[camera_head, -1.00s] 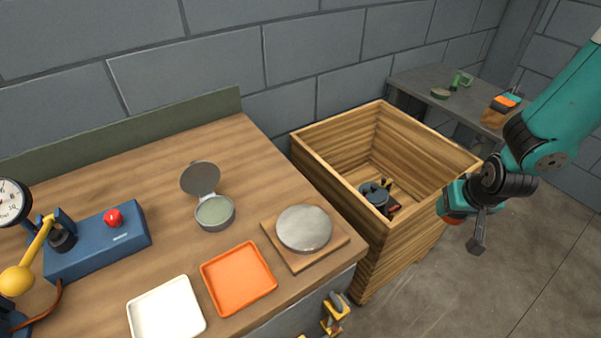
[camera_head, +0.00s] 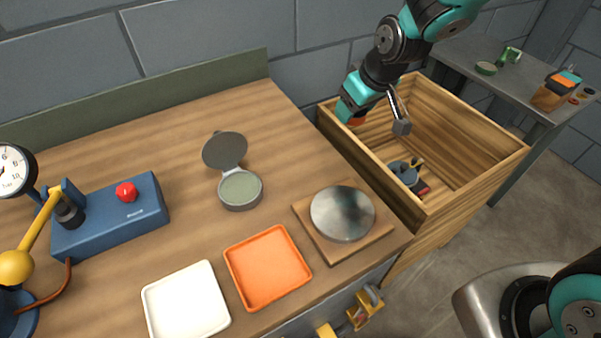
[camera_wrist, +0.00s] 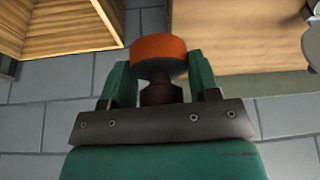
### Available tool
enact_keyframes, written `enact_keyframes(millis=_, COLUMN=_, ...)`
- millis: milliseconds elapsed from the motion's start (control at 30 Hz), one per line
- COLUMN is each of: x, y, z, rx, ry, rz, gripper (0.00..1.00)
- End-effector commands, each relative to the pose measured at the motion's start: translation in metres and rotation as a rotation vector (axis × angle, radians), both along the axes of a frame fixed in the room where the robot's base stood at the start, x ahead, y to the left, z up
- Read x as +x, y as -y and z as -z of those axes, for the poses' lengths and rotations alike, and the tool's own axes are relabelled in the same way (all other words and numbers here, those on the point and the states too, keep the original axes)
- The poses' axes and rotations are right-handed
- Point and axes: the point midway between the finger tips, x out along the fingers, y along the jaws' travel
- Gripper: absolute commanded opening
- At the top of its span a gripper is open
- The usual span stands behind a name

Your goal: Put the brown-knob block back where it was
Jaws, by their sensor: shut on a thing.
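My gripper (camera_wrist: 160,84) is shut on the brown knob (camera_wrist: 160,94) of an orange round block (camera_wrist: 159,52), as the wrist view shows. The block is held beyond the fingertips, clear of any surface there. In the head view my gripper (camera_head: 352,104) hangs above the back left wall of the wooden crate, near the workbench edge. Only a small orange-red part of the block (camera_head: 357,121) shows beside the fingers. The frames do not show where the block stood before.
The open wooden crate (camera_head: 470,180) holds a blue lidded thing (camera_head: 405,172). The workbench (camera_head: 290,135) bears an orange tray (camera_head: 268,268), a white tray (camera_head: 186,303), a metal disc (camera_head: 342,213) on a board, an open round case (camera_head: 240,189) and a blue box (camera_head: 110,222). Its back right is clear.

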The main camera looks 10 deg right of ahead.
Motion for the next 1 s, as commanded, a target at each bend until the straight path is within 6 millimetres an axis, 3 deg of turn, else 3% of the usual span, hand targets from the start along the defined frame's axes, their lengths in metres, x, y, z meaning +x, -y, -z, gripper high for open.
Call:
enact_keyframes(millis=33, x=0.002, y=-0.026, z=-0.014, rx=0.003, ry=0.017, rz=-0.115, gripper=0.34)
enact_keyframes(millis=100, x=-0.004, y=-0.053, z=-0.04, rx=0.003, ry=0.016, rz=-0.269, gripper=0.34)
enact_keyframes(millis=200, x=-0.017, y=-0.081, z=-0.072, rx=0.0, ry=0.014, rz=-0.456, gripper=0.34)
enact_keyframes(millis=333, x=-0.033, y=-0.099, z=-0.1, rx=0.0, ry=0.007, rz=-0.612, gripper=0.34)
enact_keyframes(millis=433, x=-0.039, y=-0.105, z=-0.104, rx=0.0, ry=0.0, rz=-0.663, gripper=0.34)
enact_keyframes(millis=567, x=-0.041, y=-0.105, z=-0.08, rx=0.0, ry=-0.008, rz=-0.673, gripper=0.34)
enact_keyframes(millis=800, x=-0.041, y=-0.105, z=-0.011, rx=0.0, ry=-0.009, rz=-0.669, gripper=0.34)
enact_keyframes(millis=1000, x=-0.04, y=-0.105, z=0.033, rx=-0.001, ry=-0.005, rz=-0.669, gripper=0.34)
